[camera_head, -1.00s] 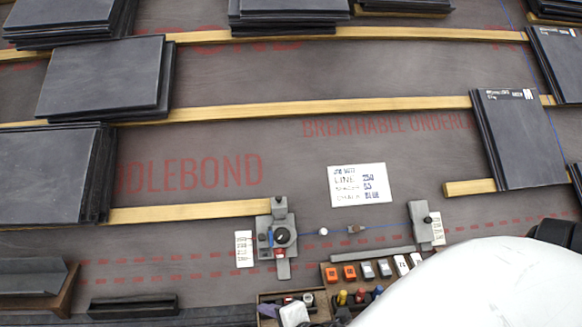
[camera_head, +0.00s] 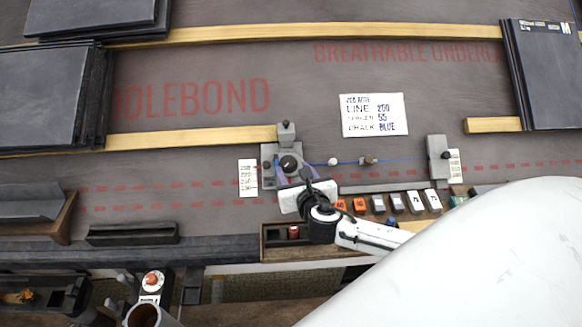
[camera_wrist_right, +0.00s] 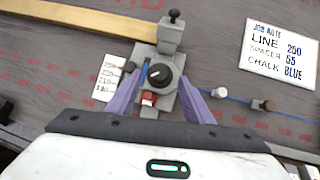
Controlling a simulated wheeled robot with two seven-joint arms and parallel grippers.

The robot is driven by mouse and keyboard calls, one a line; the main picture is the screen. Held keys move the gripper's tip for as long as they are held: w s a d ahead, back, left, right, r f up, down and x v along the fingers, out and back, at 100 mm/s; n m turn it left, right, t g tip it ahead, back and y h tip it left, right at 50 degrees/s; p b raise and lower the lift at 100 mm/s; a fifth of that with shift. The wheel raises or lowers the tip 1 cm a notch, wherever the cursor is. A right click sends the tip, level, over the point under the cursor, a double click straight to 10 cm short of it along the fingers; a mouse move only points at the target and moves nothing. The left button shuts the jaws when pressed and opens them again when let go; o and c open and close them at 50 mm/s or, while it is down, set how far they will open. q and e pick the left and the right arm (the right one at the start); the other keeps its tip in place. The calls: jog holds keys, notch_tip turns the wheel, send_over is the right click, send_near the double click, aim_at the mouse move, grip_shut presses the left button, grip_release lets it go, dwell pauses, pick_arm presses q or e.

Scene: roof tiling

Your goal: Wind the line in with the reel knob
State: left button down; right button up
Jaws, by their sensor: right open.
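The reel (camera_head: 268,152) is a grey block with a round black knob (camera_head: 290,164) on top. The knob also shows in the right wrist view (camera_wrist_right: 158,73), with a pale pointer mark. My right gripper (camera_head: 290,176) is open, its two purple fingers reaching toward the reel from the front. In the wrist view the fingers (camera_wrist_right: 160,84) stand either side of the reel's lower part; I cannot tell whether they touch it. A blue line (camera_head: 400,159) runs right from the reel, past a white bead (camera_head: 333,162), to a grey end block (camera_head: 438,160). My left gripper is out of view.
A job note (camera_head: 374,115) reads line 250, spacer 55, chalk blue. A number card (camera_head: 248,178) lies left of the reel. Wooden battens (camera_head: 190,141) and dark slates (camera_head: 50,95) lie around.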

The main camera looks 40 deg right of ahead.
aim_at(288, 164)
jog(key=shift+b+x, duration=0.4)
jog(key=shift+x, duration=1.8)
jog(key=c, duration=0.9)
jog(key=shift+o, duration=0.2)
jog(key=shift+a, duration=0.1)
jog(key=shift+a+m, duration=0.1)
jog(key=shift+m, duration=0.2)
